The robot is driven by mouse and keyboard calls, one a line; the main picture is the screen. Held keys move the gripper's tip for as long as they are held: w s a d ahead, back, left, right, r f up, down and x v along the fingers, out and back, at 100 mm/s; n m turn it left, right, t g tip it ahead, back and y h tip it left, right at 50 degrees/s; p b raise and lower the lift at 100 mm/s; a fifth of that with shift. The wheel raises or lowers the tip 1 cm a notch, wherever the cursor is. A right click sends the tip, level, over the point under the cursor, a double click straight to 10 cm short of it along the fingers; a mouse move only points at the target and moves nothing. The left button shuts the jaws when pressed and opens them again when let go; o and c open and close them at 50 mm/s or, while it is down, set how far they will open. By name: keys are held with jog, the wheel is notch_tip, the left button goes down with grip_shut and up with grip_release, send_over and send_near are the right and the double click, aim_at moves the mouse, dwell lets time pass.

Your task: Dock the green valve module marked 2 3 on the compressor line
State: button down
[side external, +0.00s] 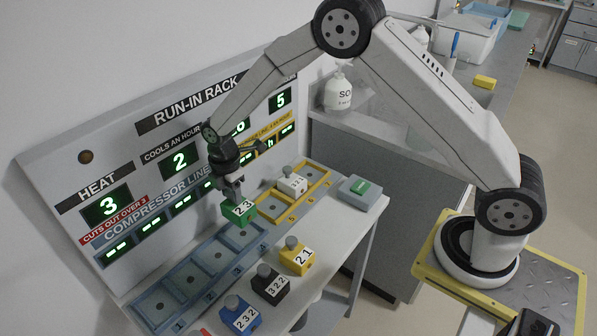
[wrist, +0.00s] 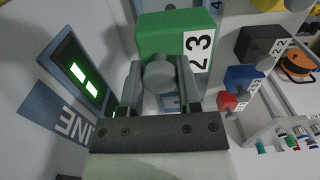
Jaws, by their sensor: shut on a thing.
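The green valve module marked 2 3 (side external: 236,213) hangs from my gripper (side external: 232,188). In the wrist view the green module (wrist: 172,35) shows its grey knob between the two fingers, which are shut on it. The module is in front of the rack panel, over or just above the blue bays near the one marked 4; the exact gap below it is hard to tell. The compressor line (side external: 217,258) is a row of numbered bays, blue at the near end and yellow at the far end. The blue bays nearest the camera look empty.
A white module (side external: 292,184) stands in the yellow bays. Yellow (side external: 297,257), black (side external: 270,285) and blue (side external: 240,314) modules stand in front of the row, with a red one at the picture's edge.

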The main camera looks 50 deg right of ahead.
aim_at(235, 211)
jog(key=shift+f, duration=3.15)
jog(key=shift+f, duration=0.2)
jog(key=shift+c, duration=1.1)
grip_release()
jog(key=shift+r, duration=0.15)
